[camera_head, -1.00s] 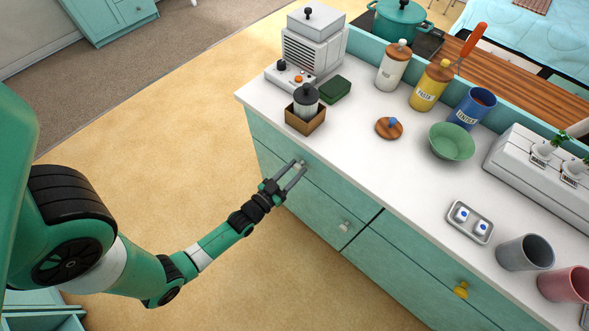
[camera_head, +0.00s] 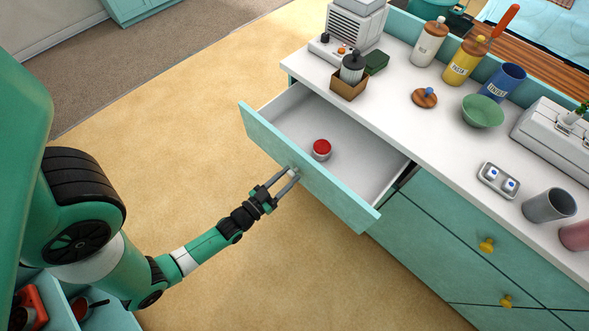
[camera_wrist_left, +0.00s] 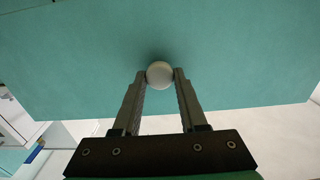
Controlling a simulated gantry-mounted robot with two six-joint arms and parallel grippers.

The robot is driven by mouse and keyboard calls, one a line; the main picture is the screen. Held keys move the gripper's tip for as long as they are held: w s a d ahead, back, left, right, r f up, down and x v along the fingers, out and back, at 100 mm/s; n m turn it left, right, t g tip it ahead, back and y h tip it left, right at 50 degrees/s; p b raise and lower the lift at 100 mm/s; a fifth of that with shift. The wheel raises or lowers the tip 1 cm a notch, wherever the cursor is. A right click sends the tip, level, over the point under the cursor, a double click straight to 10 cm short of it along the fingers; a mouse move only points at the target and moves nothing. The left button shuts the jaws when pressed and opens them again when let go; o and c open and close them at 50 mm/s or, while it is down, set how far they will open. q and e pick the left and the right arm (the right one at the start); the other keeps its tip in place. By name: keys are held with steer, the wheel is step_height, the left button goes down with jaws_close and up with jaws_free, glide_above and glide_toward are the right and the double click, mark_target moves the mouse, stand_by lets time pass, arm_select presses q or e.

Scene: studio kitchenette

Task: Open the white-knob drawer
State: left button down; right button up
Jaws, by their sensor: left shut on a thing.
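The white-knob drawer (camera_head: 305,180) is the upper left drawer of the teal cabinet and stands pulled well out. Its white inside shows, with a red-topped round tin (camera_head: 321,149) on its floor. My left gripper (camera_head: 291,174) is at the drawer front, shut on the white knob. In the left wrist view the round white knob (camera_wrist_left: 159,74) sits between the two fingertips of the left gripper (camera_wrist_left: 160,80), against the teal front. My right gripper is in neither view.
The white countertop (camera_head: 440,130) above holds a brown box (camera_head: 350,86), a green bowl (camera_head: 482,111), canisters and cups. A closed drawer with a yellow knob (camera_head: 487,244) is to the right. Tan floor (camera_head: 190,130) lies open in front.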

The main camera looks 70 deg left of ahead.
arm_select(q)
steer(key=shift+v, duration=2.4)
steer(key=shift+c, duration=2.4)
jaws_free()
steer(key=v, duration=1.1)
steer(key=shift+s+d+p, duration=0.15)
steer(key=shift+s+p, duration=0.15)
steer(key=shift+p, duration=0.05)
steer(key=shift+r, duration=0.1)
